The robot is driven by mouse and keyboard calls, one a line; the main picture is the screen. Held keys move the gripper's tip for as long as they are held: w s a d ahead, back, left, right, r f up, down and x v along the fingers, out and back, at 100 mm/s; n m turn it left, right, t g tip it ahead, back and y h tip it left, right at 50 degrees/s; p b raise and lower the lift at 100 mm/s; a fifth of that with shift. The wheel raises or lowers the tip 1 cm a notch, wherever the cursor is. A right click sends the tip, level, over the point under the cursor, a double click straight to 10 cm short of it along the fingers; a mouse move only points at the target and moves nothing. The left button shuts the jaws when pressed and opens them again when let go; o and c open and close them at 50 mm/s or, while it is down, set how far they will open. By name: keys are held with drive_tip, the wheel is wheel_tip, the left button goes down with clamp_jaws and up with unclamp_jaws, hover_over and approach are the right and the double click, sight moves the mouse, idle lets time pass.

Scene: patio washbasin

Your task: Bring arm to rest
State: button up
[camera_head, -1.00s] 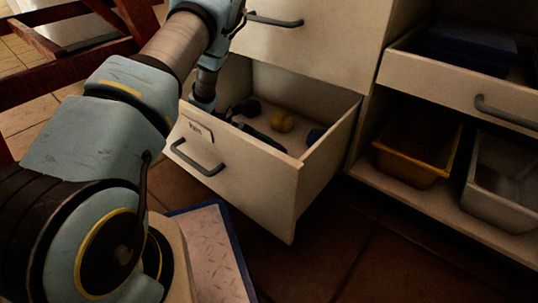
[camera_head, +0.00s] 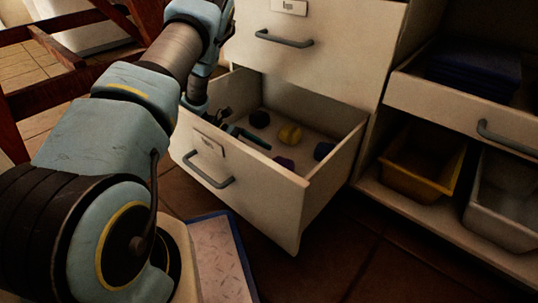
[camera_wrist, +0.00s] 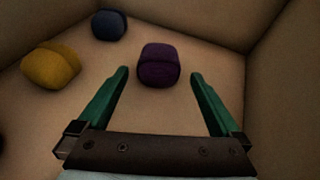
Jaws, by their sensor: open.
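My gripper (camera_head: 248,130) is open and empty, over the left part of the pulled-out bottom drawer (camera_head: 245,186). In the wrist view my gripper's green fingers (camera_wrist: 159,74) are spread wide, with a purple rounded block (camera_wrist: 158,66) on the drawer floor beyond and between the tips. A yellow block (camera_wrist: 50,65) and a blue block (camera_wrist: 109,25) lie farther left. In the head view, the yellow block (camera_head: 289,134), a blue block (camera_head: 323,150), a purple block (camera_head: 284,163) partly behind the drawer front, and another dark purple block (camera_head: 260,118) lie inside.
A closed drawer (camera_head: 310,40) is directly above the open one. A shelf unit at right holds a yellow bin (camera_head: 420,170) and a grey bin (camera_head: 505,200), below a partly open drawer (camera_head: 465,112). A wooden frame (camera_head: 60,95) stands at left. A blue-edged board (camera_head: 218,260) lies in front.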

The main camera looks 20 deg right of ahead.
drive_tip(key=shift+w+a+r, duration=0.15)
drive_tip(key=shift+w+a, duration=0.05)
drive_tip(key=shift+a, duration=0.1)
